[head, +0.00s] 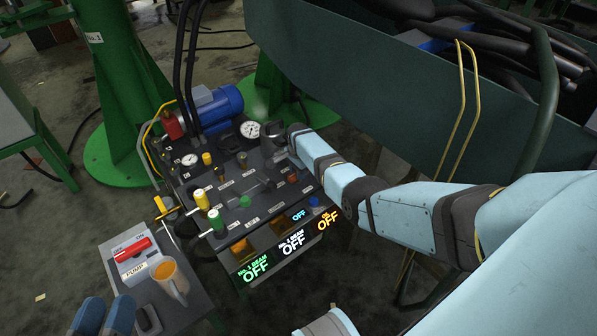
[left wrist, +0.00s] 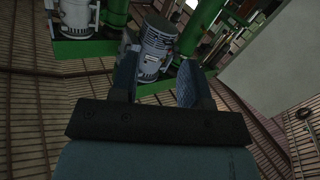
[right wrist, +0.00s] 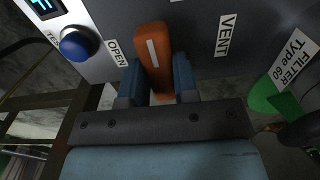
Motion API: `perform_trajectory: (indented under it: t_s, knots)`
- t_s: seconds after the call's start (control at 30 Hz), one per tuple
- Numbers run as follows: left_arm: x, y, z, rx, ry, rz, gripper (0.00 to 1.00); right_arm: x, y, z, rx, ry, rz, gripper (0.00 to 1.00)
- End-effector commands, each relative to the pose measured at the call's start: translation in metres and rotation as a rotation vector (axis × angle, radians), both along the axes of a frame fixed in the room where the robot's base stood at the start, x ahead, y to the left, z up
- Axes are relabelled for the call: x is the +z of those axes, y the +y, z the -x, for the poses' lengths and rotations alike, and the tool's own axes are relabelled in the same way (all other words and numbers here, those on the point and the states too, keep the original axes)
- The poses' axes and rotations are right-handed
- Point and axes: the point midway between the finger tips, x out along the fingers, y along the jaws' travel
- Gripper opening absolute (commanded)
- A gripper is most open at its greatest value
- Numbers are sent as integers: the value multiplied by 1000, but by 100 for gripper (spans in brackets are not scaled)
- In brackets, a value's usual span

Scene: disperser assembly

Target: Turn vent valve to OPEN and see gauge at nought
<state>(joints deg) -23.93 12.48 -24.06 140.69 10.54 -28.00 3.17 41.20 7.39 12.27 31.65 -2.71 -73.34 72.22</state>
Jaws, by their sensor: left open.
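In the right wrist view the vent valve's orange handle (right wrist: 152,50), with a white line along it, stands on a dark panel between the labels OPEN and VENT.
Lit displays reading OFF (head: 291,243) line the panel's front. Yellow and green valves (head: 215,219) stand at its left. A large green bin (head: 340,75) stands behind.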

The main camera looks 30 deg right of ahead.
Motion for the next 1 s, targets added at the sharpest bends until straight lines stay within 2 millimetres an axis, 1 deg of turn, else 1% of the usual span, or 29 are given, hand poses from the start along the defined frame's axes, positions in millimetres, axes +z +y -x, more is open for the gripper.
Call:
perform_trajectory:
  t_s: [0.27,0.47,0.67,1.0]
  knots:
    - [1,0,0,0,-1,1,43,0,0,0,14,0,0,4]
    - [6,0,0,5,-11,5,43,1,0,0,84,1,0,4]
    - [17,1,-1,13,-40,19,43,2,0,0,227,1,0,4]
    - [32,2,-1,33,-83,49,43,1,-1,0,546,1,0,4]
